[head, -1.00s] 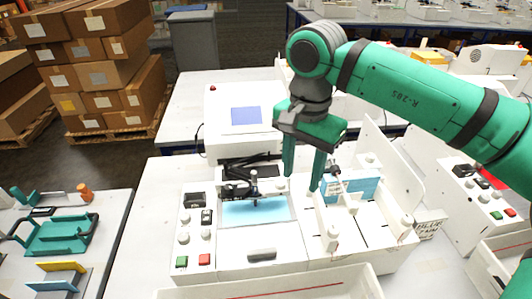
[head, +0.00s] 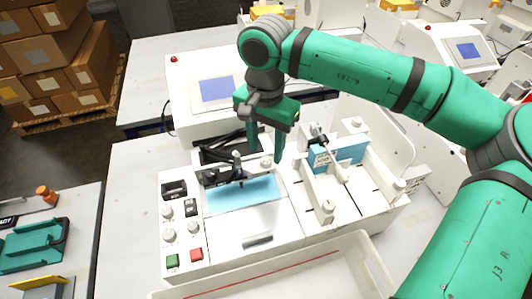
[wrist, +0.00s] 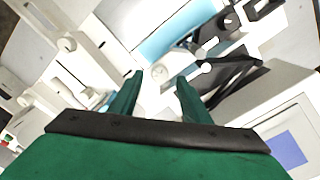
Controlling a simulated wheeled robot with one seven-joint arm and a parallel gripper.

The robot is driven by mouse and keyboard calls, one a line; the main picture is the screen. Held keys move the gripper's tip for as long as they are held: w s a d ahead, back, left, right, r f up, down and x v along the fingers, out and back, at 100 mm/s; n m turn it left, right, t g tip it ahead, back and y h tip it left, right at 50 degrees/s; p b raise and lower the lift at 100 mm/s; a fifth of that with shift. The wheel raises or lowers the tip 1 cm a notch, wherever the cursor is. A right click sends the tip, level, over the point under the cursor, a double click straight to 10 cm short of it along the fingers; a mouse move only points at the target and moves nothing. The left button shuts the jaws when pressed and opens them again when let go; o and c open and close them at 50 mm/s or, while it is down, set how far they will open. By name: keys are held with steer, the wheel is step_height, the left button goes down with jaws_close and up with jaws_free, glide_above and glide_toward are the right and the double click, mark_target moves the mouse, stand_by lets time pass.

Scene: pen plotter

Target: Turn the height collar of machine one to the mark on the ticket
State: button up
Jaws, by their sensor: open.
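The pen plotter (head: 225,240) is a white machine with a blue sheet (head: 250,191) on its bed. A black pen carriage (head: 222,178) holds an upright pen (head: 238,165) over the sheet. A small pale round knob (head: 265,163) sits to its right; I cannot tell whether it is the height collar. My gripper (head: 265,155) points down close around or above this knob, fingers apart and empty. In the wrist view my gripper (wrist: 159,82) shows a gap between the fingertips, with the carriage (wrist: 235,75) to the right.
A white screen unit (head: 190,122) stands behind the bed. Trays with upright walls (head: 385,205) lie right of it. Green and red buttons (head: 196,255) and knobs are at the left front. An open white bin (head: 340,268) lies in front. A green fixture (head: 35,240) is far left.

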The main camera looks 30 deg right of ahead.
mark_target(266, 162)
steer(key=shift+f, duration=1.45)
steer(key=c, duration=1)
steer(key=shift+c, duration=0.2)
steer(key=shift+m, duration=0.3)
steer(key=m, duration=1.1)
